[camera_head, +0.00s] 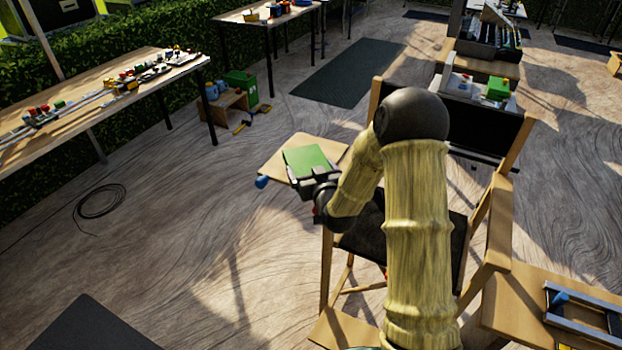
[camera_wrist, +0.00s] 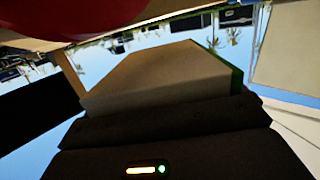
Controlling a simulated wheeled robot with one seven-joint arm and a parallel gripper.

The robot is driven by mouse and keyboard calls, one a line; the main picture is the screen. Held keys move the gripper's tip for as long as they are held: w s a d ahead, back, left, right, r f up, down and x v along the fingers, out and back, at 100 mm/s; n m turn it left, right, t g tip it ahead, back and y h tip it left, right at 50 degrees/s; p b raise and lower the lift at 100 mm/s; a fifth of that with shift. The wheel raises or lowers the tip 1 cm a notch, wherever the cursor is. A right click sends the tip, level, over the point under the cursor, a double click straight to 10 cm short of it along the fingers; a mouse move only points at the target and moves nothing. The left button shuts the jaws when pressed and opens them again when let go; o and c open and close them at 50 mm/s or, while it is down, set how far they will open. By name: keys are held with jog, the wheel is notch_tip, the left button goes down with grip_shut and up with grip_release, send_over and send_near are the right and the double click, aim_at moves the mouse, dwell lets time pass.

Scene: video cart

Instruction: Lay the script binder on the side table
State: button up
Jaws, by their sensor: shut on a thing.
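The script binder, with a green cover (camera_head: 306,158), is held at the end of my arm, left of the director's chair. My gripper (camera_head: 318,176) is shut on its near edge. In the wrist view the binder (camera_wrist: 160,75) is a large pale block with a green edge, between the dark jaws (camera_wrist: 170,122). The side table (camera_head: 333,147) is a small light wooden top behind and below the binder; the binder hides much of it. I cannot tell whether the binder touches the top.
The director's chair (camera_head: 457,235) with wooden frame and black seat stands under and behind my arm. A blue item (camera_head: 262,182) shows at the side table's left edge. A long table (camera_head: 85,100) with small items stands left. A cable coil (camera_head: 100,201) lies on open floor.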

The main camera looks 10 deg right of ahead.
jog(key=shift+f, duration=1.7)
jog(key=o, duration=0.9)
jog(key=shift+f, duration=0.1)
